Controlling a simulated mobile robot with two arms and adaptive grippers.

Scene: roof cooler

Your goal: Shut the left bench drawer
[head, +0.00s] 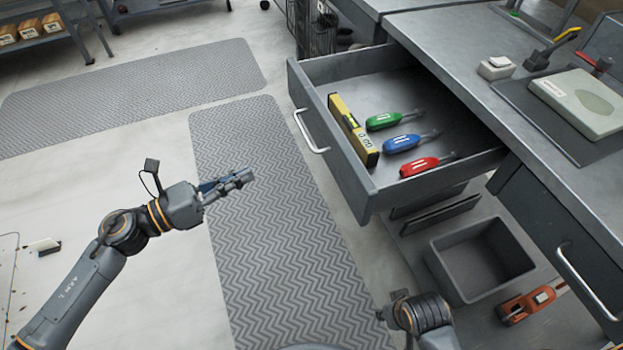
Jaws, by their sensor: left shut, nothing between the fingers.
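The left bench drawer (336,155) is pulled out from the grey workbench (465,50), with a silver bar handle (311,131) on its front. In it lie a yellow level (352,130) along the front and green (384,121), blue (403,143) and red (420,167) handled tools. My left gripper (247,176) is shut and empty. It is over the floor mat, left of the drawer front and apart from it. Part of my right arm shows at the bottom, below the drawer; its fingers cannot be made out.
A second drawer (545,225) at the right is shut. An open grey bin (480,262) and an orange tool (530,304) are below the bench. A device (580,100) lies on the benchtop. Patterned mats (270,230) cover the open floor before the drawer.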

